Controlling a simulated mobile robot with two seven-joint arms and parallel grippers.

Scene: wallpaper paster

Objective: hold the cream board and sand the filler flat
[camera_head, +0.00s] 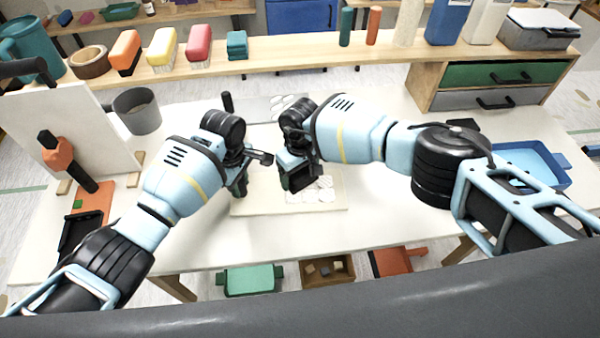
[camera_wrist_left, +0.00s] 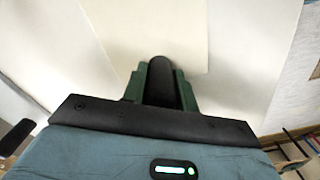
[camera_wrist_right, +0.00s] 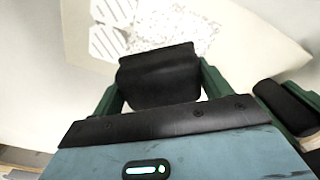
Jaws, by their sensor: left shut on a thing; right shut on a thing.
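The cream board (camera_head: 290,209) lies flat on the white table in the head view, partly hidden by my arms. White filler patches (camera_head: 312,190) show on its right part; they also show in the right wrist view (camera_wrist_right: 170,22), some with hatch lines. My left gripper (camera_head: 239,186) is at the board's left edge and is shut on that edge; its fingers overlap the board's edge in the left wrist view (camera_wrist_left: 160,85). My right gripper (camera_head: 291,172) is shut on a dark sanding block (camera_wrist_right: 158,76), close over the board beside the filler. Whether the block touches the board is hard to tell.
A grey sheet with white patches (camera_head: 272,107) lies behind my grippers. A grey cup (camera_head: 137,111) and an upright white panel (camera_head: 65,125) stand left, a blue tray (camera_head: 530,163) right. A shelf (camera_head: 280,61) with coloured brushes runs behind.

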